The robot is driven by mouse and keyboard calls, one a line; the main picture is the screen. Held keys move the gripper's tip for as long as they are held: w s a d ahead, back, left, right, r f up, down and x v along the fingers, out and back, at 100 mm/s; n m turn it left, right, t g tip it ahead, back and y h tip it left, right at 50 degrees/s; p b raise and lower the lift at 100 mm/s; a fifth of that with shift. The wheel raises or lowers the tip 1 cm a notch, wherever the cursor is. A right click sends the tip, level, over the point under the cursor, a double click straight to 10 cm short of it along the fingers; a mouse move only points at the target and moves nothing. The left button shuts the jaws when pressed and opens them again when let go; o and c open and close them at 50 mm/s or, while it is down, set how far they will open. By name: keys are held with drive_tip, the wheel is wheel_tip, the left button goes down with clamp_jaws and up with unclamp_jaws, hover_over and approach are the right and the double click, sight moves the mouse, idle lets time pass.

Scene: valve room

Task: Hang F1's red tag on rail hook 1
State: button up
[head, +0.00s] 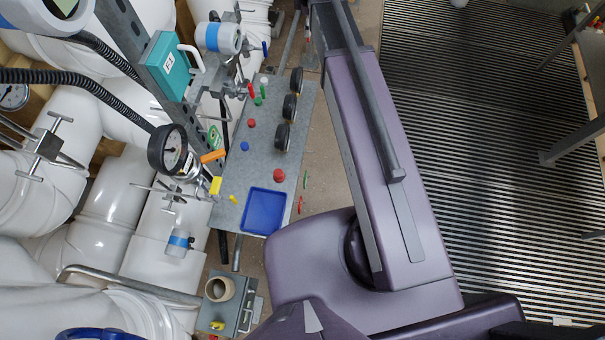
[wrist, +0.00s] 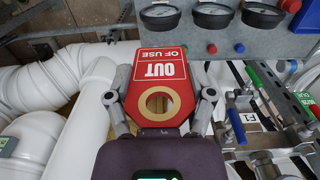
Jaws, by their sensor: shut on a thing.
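My gripper (wrist: 158,88) is shut on a red tag (wrist: 152,66) reading "OUT OF USE", with a round brass-ringed hole near the palm. The tag's lettering is upside down in the wrist view. The grey fingers sit at its two sides. My gripper is not visible in the head view. A teal box labelled F1 (head: 168,64) stands at the upper left in the head view; an F1 label (wrist: 245,118) also shows in the wrist view. I cannot make out rail hook 1 in either view.
A grey panel (head: 268,140) carries gauges, coloured buttons and a blue tray (head: 264,211). Thin red and green pieces show along its right edge. White pipes (head: 105,205) crowd the left. Blue-handled valves (wrist: 236,126) lie right of the tag. The grated floor (head: 470,150) is mostly clear.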

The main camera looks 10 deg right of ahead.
wheel_tip(320, 180, down, 6)
drive_tip(key=b, duration=0.5)
drive_tip(key=shift+b, duration=0.35)
